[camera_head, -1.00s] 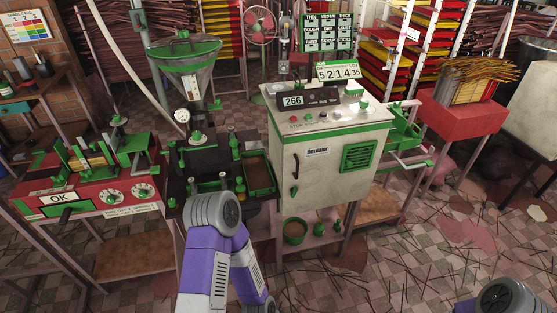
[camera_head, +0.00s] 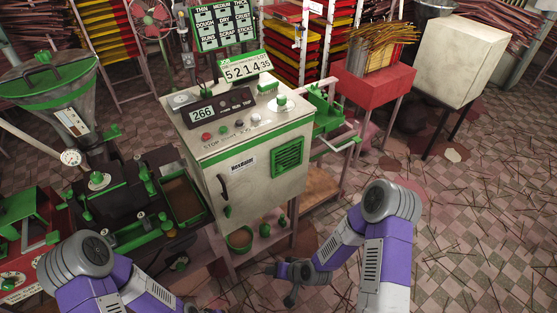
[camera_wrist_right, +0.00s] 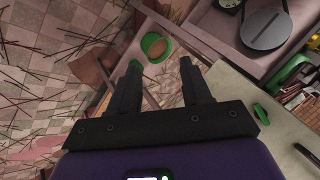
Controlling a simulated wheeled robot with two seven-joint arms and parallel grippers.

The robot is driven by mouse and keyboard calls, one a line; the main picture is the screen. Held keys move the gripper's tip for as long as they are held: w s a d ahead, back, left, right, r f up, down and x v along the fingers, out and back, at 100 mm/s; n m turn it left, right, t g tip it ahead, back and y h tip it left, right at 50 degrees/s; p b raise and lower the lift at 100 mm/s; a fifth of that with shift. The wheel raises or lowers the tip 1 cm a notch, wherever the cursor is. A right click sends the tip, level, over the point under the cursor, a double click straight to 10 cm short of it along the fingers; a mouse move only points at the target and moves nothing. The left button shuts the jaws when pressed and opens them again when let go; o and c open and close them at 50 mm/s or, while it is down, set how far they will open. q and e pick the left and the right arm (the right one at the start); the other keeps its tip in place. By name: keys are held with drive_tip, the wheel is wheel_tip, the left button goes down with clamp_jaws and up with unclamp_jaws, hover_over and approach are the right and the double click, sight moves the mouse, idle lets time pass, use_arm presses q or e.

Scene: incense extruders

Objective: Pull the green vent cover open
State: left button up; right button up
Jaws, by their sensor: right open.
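The green vent cover (camera_head: 288,157) is a slatted square panel on the front of the white cabinet (camera_head: 210,165), right of its black handle (camera_head: 224,187). It lies flat against the cabinet front and looks shut. My right gripper (camera_head: 281,283) is low in front of the cabinet, below the vent cover and apart from it. In the right wrist view its two dark fingers (camera_wrist_right: 160,75) are spread with nothing between them. The vent cover does not show in that view.
A green bowl (camera_head: 239,238) and small green-topped items stand on the shelf under the cabinet. A black press with a green tray (camera_head: 184,203) stands left of the cabinet. A red stand (camera_head: 371,90) is behind right. Floor at the right is open, with scattered sticks.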

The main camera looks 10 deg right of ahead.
drive_tip(key=w+d+r+t+p, duration=0.1)
drive_tip(key=w+d+r+t, duration=0.25)
drive_tip(key=w+r, duration=0.35)
drive_tip(key=m+t+y+p, duration=0.1)
drive_tip(key=m+t+p, duration=0.1)
drive_tip(key=t, duration=0.6)
approach(282, 170)
drive_tip(key=w, duration=0.2)
drive_tip(key=x, duration=0.6)
drive_tip(key=shift+w+a+r+b, duration=0.1)
drive_tip(key=shift+w+a+b, duration=0.1)
drive_tip(key=shift+a+b, duration=0.25)
drive_tip(key=shift+w+a, duration=0.15)
drive_tip(key=shift+w, duration=0.25)
use_arm(q)
drive_tip(key=r, duration=0.3)
drive_tip(key=shift+s+r, duration=0.1)
drive_tip(key=shift+s, duration=0.3)
use_arm(e)
clamp_jaws()
